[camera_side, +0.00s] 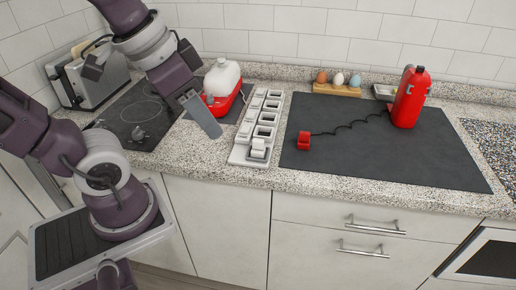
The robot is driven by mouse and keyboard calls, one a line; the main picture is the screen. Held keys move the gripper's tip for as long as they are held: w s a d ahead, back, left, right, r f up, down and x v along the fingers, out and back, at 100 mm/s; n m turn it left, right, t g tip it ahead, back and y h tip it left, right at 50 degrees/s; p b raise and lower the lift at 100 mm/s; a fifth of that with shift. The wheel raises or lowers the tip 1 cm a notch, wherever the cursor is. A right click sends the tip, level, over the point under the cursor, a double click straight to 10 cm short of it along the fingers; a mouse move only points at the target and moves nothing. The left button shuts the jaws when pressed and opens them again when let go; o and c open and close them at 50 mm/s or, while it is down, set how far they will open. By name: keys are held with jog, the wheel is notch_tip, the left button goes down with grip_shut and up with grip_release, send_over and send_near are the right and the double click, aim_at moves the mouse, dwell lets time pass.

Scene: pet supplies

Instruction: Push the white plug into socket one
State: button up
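A long white socket strip (238,152) lies on the counter, with several square openings in a row running away from the camera. A small white block (258,147), which looks like the white plug, is at the near end of the strip. I cannot tell how deep it sits or which socket is number one. My gripper (203,116) is above the counter to the left of the strip, apart from the white block. Its grey finger is seen side-on, so its opening is hidden, and nothing clearly shows in it.
A red plug (304,141) lies on the dark mat (390,160), joined by a black coiled cord to a red appliance (411,98). A white-and-red appliance (223,76) stands behind my gripper. An egg holder (337,89) is at the back. The mat's front is clear.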

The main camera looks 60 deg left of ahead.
jog(key=w+a+f+m+g, duration=0.2)
jog(key=w+a+m, duration=0.15)
jog(key=w, duration=0.65)
jog(key=m+g, duration=0.3)
jog(key=m, duration=0.1)
send_over(258, 140)
jog(key=f, duration=0.9)
jog(key=shift+w+a+f, duration=0.2)
jog(key=shift+f, duration=0.1)
notch_tip(258, 140, down, 6)
jog(key=shift+s+d+f, duration=0.15)
jog(key=shift+f, duration=0.5)
grip_shut()
